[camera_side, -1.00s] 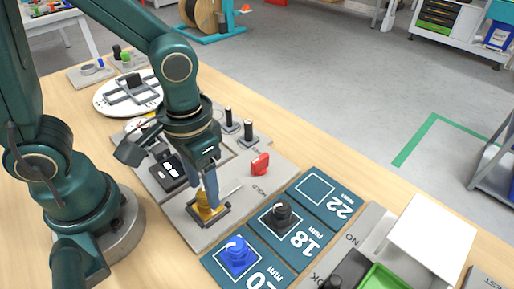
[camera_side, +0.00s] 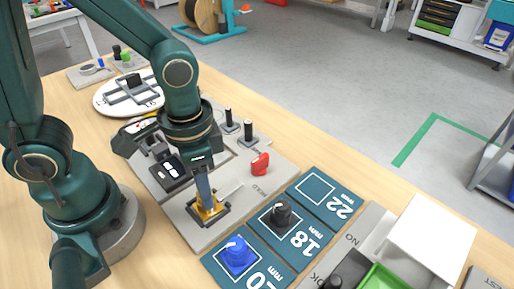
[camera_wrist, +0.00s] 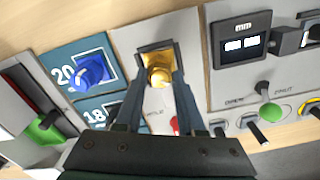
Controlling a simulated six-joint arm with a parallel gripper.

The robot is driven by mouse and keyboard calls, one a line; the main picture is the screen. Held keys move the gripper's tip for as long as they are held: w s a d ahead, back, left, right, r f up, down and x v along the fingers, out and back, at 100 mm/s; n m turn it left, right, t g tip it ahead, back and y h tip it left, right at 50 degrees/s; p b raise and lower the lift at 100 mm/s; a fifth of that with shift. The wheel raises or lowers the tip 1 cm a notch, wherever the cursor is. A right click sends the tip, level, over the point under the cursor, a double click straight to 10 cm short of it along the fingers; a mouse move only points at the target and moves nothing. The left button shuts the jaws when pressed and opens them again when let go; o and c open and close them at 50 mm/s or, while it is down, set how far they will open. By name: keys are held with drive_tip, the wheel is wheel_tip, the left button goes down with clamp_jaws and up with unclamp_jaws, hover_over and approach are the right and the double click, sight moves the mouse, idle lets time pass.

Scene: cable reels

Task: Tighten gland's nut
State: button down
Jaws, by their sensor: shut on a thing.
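A brass-coloured gland (camera_side: 207,214) stands upright in a dark square holder on a grey fixture plate. My gripper (camera_side: 206,202) points down over it with its fingers low around its top. In the wrist view my gripper (camera_wrist: 161,80) has one finger on each side of the round brass nut (camera_wrist: 159,75), shut on it. The fingers hide part of the gland in the side view. The thread under the nut cannot be made out.
A blue gland (camera_side: 238,252) and a black gland (camera_side: 281,214) stand on size pads; the 22 mm pad (camera_side: 318,190) is empty. A red handle (camera_side: 260,164) and black posts (camera_side: 248,130) rise near the fixture. A display (camera_wrist: 242,45) sits beside the holder.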

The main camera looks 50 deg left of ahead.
drive_tip(key=m, duration=0.6)
drive_tip(key=shift+m, duration=1)
drive_tip(key=m, duration=1.2)
